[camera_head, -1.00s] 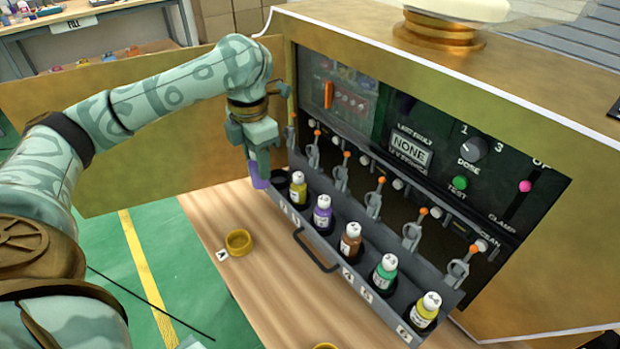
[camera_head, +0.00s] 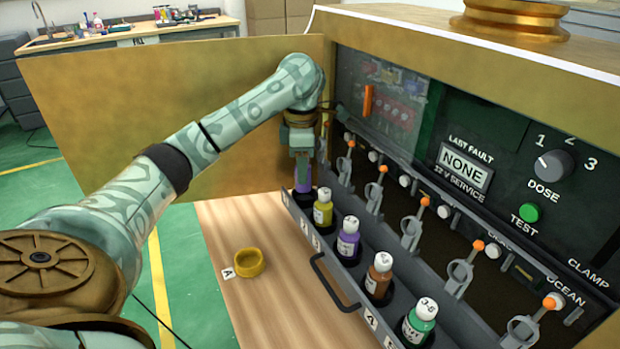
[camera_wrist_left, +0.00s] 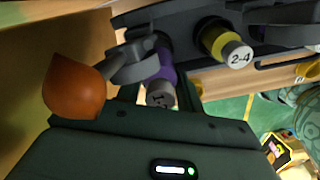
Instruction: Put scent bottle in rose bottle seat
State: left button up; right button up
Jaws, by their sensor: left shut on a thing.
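A purple scent bottle (camera_head: 303,180) is held upright in my left gripper (camera_head: 302,155) at the far end of the grey bottle tray (camera_head: 350,283). Its base is at the end seat, beside a yellow bottle (camera_head: 323,207). I cannot tell whether it rests fully in the seat. In the left wrist view, the purple bottle (camera_wrist_left: 163,72) shows with its pale cap toward the camera, next to the yellow bottle (camera_wrist_left: 215,42). My left gripper is shut on the purple bottle. The seat's label is not readable. My right gripper is not in view.
A clamp lever with an orange knob (camera_wrist_left: 75,88) is close to the held bottle. More levers line the machine front above the tray. Another purple bottle (camera_head: 348,240), a brown one (camera_head: 379,277) and a green one (camera_head: 418,322) fill nearer seats. A yellow ring (camera_head: 249,262) lies on the table.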

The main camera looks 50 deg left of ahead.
pick_arm(q)
jog(key=f+b, duration=0.1)
jog(key=f, duration=0.1)
jog(key=f+b, duration=0.1)
jog(key=f, duration=0.1)
jog(key=shift+w+a+b, duration=0.2)
jog(key=shift+w+b, duration=0.15)
jog(key=shift+f, duration=0.1)
jog(key=shift+r, duration=0.25)
jog(key=shift+f, duration=0.15)
jog(key=o, duration=1)
jog(key=shift+o, duration=0.2)
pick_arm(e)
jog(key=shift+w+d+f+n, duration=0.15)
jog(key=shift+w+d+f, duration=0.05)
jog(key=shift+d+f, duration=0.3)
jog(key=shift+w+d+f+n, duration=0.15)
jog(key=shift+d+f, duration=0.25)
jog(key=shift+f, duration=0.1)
